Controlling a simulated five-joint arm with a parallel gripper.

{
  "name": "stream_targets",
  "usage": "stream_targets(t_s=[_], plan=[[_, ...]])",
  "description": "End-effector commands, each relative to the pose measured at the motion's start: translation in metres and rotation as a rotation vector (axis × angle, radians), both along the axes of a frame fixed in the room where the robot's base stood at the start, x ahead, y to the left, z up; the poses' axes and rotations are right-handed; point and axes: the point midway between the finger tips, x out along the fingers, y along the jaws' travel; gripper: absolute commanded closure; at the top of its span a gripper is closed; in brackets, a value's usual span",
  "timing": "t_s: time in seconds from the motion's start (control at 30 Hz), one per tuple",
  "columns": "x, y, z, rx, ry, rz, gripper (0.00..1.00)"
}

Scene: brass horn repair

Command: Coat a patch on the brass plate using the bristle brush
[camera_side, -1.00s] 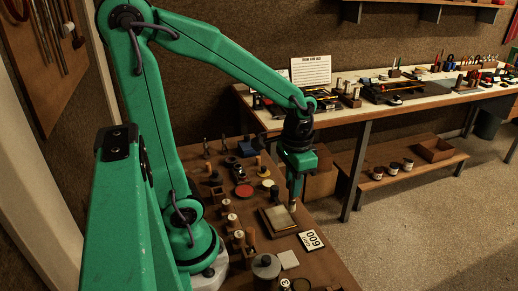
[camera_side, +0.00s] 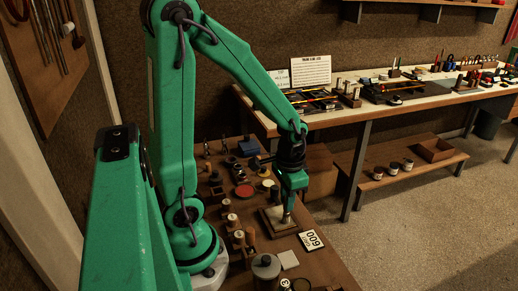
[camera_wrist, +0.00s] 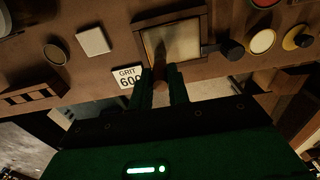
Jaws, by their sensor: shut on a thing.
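The brass plate (camera_side: 270,221) lies in a wooden frame on the bench, and it shows as a pale tan panel in the wrist view (camera_wrist: 184,40). My gripper (camera_side: 289,201) is over the right part of the plate, pointing down, shut on the bristle brush (camera_side: 287,217). In the wrist view, the brush (camera_wrist: 160,86) stands between the two green fingers (camera_wrist: 162,82), reaching toward the plate's lower left part. The bristle end is at or just above the plate; I cannot tell whether it touches. No coated patch is clear on the plate.
A GRIT 600 card (camera_side: 312,241) lies right of the plate, with a pale square block (camera_side: 289,259) nearer. Round pots, including a yellow one (camera_side: 267,185) and a red one (camera_side: 243,191), stand behind. Several wooden pegs (camera_side: 232,221) stand to the left.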

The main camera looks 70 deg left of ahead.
Motion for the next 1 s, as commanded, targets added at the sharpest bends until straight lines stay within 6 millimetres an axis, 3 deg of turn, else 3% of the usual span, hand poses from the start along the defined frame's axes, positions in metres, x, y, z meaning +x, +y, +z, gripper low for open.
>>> stream_targets(t_s=[0.8, 1.0], plan=[[0.000, 0.071, 0.001, 0.000, -0.001, 0.004, 1.00], [-0.009, 0.067, 0.000, 0.000, 0.000, -0.003, 1.00]])
